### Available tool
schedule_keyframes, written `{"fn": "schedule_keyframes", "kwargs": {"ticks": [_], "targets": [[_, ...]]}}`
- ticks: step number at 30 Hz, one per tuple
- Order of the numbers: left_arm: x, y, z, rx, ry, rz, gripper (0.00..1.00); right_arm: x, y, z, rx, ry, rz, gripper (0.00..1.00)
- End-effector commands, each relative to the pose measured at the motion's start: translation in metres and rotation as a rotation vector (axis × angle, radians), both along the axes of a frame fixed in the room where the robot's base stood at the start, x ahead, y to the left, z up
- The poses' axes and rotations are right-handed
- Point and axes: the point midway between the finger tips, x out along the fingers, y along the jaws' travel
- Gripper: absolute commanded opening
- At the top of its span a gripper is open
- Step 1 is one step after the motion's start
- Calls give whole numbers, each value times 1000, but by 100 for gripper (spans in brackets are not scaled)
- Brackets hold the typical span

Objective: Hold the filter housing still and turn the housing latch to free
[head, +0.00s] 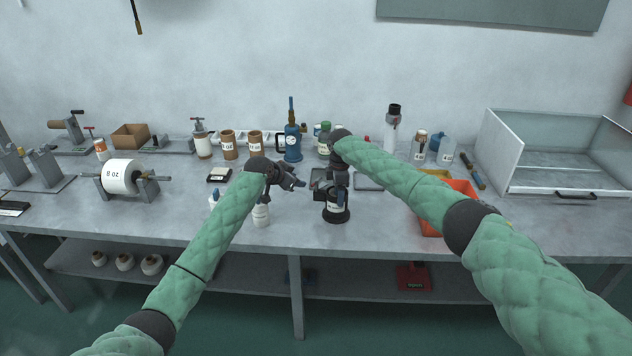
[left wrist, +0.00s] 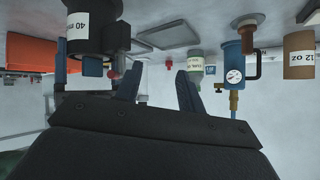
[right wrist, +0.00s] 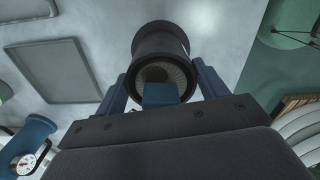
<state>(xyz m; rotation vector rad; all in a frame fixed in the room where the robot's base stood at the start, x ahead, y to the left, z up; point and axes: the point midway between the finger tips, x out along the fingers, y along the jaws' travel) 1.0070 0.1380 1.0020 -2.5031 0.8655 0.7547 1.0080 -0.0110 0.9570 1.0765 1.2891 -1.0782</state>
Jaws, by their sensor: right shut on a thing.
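The filter housing (head: 336,215), a black cylinder with a white label, stands upright on the bench at the middle front. In the left wrist view the housing (left wrist: 96,38) appears upside down, its label reading 40 mm. My right gripper (head: 338,188) is over its top and shut on it. In the right wrist view the fingers flank the housing (right wrist: 160,47), whose top shows a ribbed core. A blue block (right wrist: 160,95) there covers part of the rim; I cannot tell if it is the latch. My left gripper (head: 298,184) is open and empty, left of the housing and apart from it.
An orange bin (head: 432,224) is to the right, under my right arm. A blue canister with a gauge (head: 292,145) and several cups and bottles stand behind.

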Motion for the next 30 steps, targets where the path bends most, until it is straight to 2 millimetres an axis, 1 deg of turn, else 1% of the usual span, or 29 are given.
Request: {"fn": "schedule_keyframes", "kwargs": {"ticks": [1,3,5,9,14,18,21,24,26,30], "targets": [[4,-7,10,22,37,-23,39,0,0,0,0,0,0,35],[5,-13,20,59,96,-57,39,0,0,0,0,0,0,35],[6,-16,29,92,147,-85,39,0,0,0,0,0,0,35],[4,-24,53,165,261,-156,39,0,0,0,0,0,0,35],[-3,-29,79,237,371,-226,39,0,0,0,0,0,0,35],[-8,-31,94,277,436,-268,39,0,0,0,0,0,0,35],[-10,-31,100,292,459,-284,39,0,0,0,0,0,0,35],[-11,-32,100,299,471,-290,39,0,0,0,0,0,0,35],[-10,-33,96,299,473,-291,39,0,0,0,0,0,0,35],[-8,-40,78,298,473,-292,39,0,0,0,0,0,0,35]]}}
